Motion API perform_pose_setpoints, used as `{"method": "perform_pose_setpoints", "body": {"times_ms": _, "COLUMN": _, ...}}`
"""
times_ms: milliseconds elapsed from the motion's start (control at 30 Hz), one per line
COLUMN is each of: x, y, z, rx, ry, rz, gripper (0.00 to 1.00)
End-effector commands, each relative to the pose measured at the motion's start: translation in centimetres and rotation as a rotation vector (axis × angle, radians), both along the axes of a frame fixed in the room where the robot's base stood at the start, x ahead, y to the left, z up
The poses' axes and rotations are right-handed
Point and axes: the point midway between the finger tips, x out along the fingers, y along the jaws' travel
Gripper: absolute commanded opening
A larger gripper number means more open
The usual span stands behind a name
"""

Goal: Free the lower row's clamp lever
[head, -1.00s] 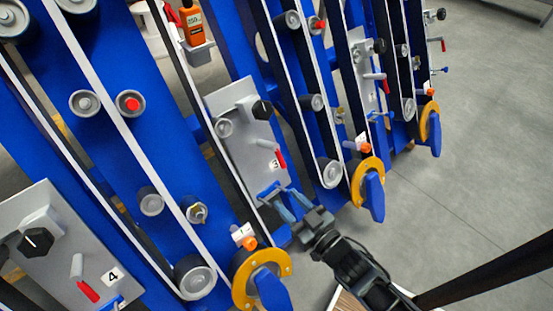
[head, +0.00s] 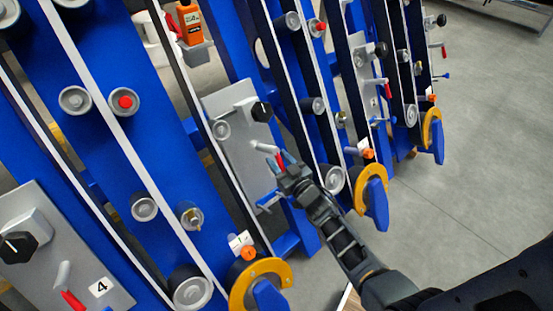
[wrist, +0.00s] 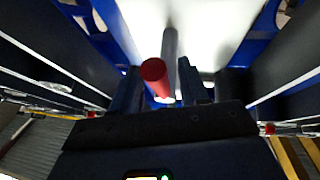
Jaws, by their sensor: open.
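A grey lever with a red tip (head: 266,148) sticks out from the middle grey plate (head: 233,150). My gripper (head: 284,160) is open at the lever's red end. In the wrist view the red tip (wrist: 155,76) and its grey shaft (wrist: 170,46) show between my two open fingers (wrist: 160,80), nearer the left one. I cannot tell whether a finger touches it. A blue T-shaped handle (head: 268,201) sits lower on the same plate, below my gripper. My gripper hides the plate's number label.
A black knob (head: 262,111) sits above the lever. Rollers and white belts run along the blue frames on both sides. A yellow ring with a blue lever (head: 371,190) stands right of my arm. Another plate marked 4 (head: 112,262) is at lower left. Open floor lies right.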

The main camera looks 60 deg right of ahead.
Motion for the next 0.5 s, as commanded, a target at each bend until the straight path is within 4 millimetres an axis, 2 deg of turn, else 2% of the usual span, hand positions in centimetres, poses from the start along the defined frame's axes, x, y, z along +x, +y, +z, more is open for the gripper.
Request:
{"method": "perform_pose_setpoints", "body": {"times_ms": 200, "x": 1.5, "y": -0.7, "z": -0.1, "rx": 0.001, "ry": 0.0, "rz": 0.0, "gripper": 0.44}}
{"method": "perform_pose_setpoints", "body": {"times_ms": 467, "x": 1.6, "y": -0.7, "z": 0.0, "rx": 0.001, "ry": 0.001, "rz": 0.001, "gripper": 0.44}}
{"method": "perform_pose_setpoints", "body": {"times_ms": 500, "x": 1.6, "y": -0.7, "z": 0.0, "rx": 0.001, "ry": 0.001, "rz": 0.001, "gripper": 0.41}}
